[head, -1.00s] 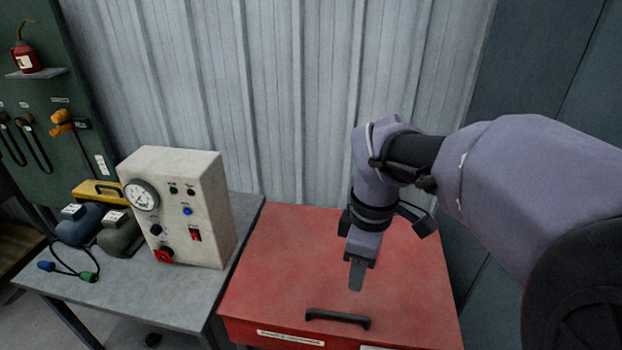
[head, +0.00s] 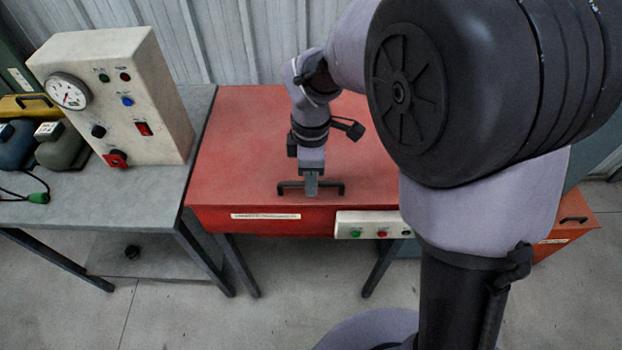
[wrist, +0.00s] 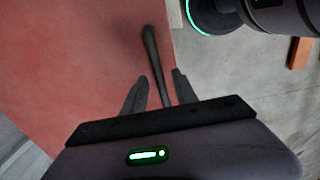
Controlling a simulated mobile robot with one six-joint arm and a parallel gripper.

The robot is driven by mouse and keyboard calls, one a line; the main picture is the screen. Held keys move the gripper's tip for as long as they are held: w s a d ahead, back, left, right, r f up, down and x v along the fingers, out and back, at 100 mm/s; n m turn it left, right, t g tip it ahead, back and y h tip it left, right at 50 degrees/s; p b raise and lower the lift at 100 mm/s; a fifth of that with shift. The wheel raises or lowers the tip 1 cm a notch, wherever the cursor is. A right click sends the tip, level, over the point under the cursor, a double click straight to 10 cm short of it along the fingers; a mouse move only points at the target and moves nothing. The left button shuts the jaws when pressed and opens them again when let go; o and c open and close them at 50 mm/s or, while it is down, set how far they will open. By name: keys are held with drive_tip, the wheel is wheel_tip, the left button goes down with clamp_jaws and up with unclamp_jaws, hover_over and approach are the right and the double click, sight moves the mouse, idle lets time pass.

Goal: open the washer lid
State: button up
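The washer is a red cabinet whose flat red lid (head: 245,140) is closed. A dark bar handle (head: 334,188) runs along the lid near its front edge. My gripper (head: 311,190) points down at the middle of the handle. In the wrist view, the handle (wrist: 150,48) runs between the two fingers of my gripper (wrist: 159,80), with gaps on both sides. The fingers are apart and not closed on the bar. The lid also fills the left of the wrist view (wrist: 75,70).
A button panel (head: 372,232) with green and red buttons is on the washer's front. A grey table (head: 110,205) with a cream gauge box (head: 160,100) stands to the left. An orange-red box (head: 570,222) is at the right. A corrugated wall (head: 230,45) stands behind.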

clamp_jaws()
idle(1.4)
